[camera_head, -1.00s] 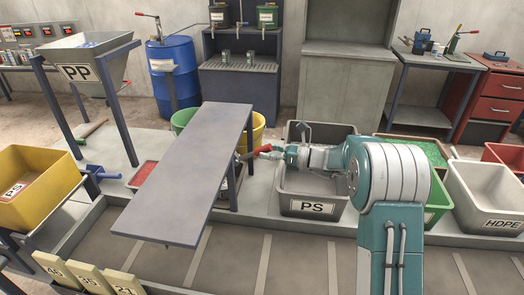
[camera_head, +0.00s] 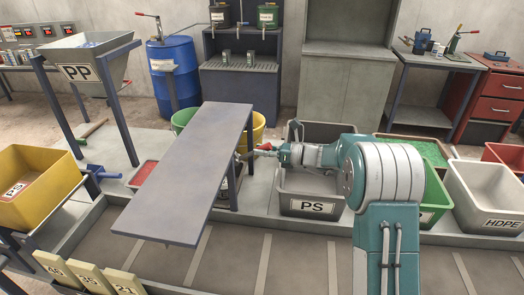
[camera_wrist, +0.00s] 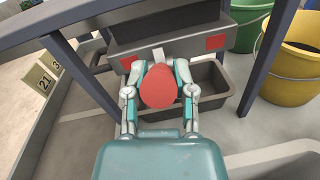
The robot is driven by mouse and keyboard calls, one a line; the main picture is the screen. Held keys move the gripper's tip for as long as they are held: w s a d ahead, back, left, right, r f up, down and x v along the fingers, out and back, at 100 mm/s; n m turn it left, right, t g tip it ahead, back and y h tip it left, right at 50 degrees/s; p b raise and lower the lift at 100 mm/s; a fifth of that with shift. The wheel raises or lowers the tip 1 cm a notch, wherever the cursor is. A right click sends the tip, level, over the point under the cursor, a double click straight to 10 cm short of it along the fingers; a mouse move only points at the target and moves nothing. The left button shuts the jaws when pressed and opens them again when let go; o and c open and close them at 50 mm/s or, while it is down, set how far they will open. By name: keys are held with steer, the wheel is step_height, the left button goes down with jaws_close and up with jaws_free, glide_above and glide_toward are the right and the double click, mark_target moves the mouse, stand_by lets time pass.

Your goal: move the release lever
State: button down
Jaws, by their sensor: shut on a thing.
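The release lever has a red grip (camera_head: 264,147) that shows beside the right edge of the sloped grey panel (camera_head: 185,175) in the head view. In the wrist view its round red end (camera_wrist: 158,88) fills the space between my fingers. My gripper (camera_wrist: 158,95) is shut on the lever, one finger on each side of the red grip.
A dark tray (camera_wrist: 222,100) lies below the housing. The panel's legs (camera_wrist: 82,78) stand to either side of my gripper. Green (camera_wrist: 245,30) and yellow (camera_wrist: 290,65) buckets stand at the right in the wrist view.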

steer(key=shift+w+a+r+g+h, duration=0.15)
steer(key=shift+a+r+g+h, duration=0.25)
steer(key=shift+r+h, duration=0.55)
steer(key=shift+w+a+r+g+h, duration=0.15)
steer(key=shift+a+r+h, duration=0.2)
steer(key=shift+a+h, duration=0.45)
steer(key=shift+w+a+r+g+h, duration=0.15)
steer(key=shift+a+r+h, duration=0.2)
steer(key=shift+h, duration=0.7)
steer(key=shift+c, duration=2.2)
jaws_free()
steer(key=shift+a+f, duration=0.1)
steer(key=v, duration=1.2)
steer(key=shift+w, duration=0.1)
